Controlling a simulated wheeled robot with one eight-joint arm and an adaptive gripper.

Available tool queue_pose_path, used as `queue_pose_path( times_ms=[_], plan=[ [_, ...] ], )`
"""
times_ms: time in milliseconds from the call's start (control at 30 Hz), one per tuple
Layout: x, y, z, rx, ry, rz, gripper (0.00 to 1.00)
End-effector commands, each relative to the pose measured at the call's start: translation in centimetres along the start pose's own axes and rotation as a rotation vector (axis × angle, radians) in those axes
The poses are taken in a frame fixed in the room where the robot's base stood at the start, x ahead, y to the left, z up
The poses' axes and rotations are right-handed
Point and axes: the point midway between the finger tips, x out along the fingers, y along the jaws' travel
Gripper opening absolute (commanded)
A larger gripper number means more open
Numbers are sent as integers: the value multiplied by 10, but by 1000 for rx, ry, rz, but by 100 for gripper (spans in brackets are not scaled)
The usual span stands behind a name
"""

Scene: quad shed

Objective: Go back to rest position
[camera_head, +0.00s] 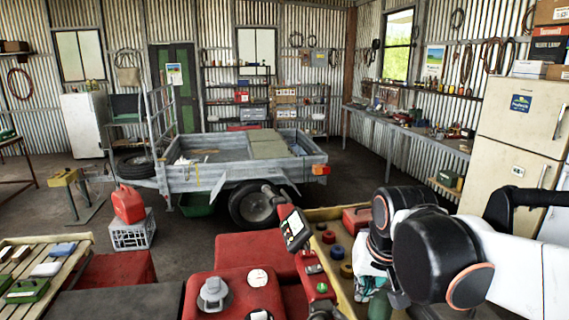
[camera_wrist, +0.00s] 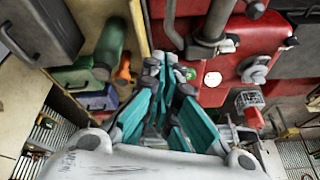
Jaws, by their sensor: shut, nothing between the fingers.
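My gripper (camera_wrist: 166,78) shows in the wrist view with its teal-lined fingers together and nothing held between them. It hangs between a red vehicle body (camera_wrist: 235,40) on the right and a group of loose items on the left. In the head view my white and black arm fills the lower right, and I cannot make out the gripper there. The red quad (camera_head: 235,260) lies below in the head view, with a small display (camera_head: 295,229) by its handlebar and a grey knob (camera_head: 213,293) on its red top.
A yellowish tray (camera_head: 325,214) with round coloured items lies beside my arm. A green bottle (camera_wrist: 112,45) and a dark case (camera_wrist: 45,30) are near the gripper. A trailer (camera_head: 195,178), red can (camera_head: 128,204) and fridge (camera_head: 515,130) stand around.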

Motion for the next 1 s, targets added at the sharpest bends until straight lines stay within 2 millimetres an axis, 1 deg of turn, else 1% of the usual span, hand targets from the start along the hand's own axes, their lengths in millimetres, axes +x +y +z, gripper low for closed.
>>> queue_pose_path(
  times_ms=[33,233,400,500,600,767,1000],
  plan=[
    [8,7,16,-9,19,-1,0],
    [19,28,60,-52,97,-3,0],
    [36,43,98,-89,165,0,0],
    [46,51,118,-109,200,4,0],
    [55,56,132,-125,228,8,0],
    [61,61,144,-139,253,12,0],
    [61,62,144,-143,258,13,0]
  ],
)
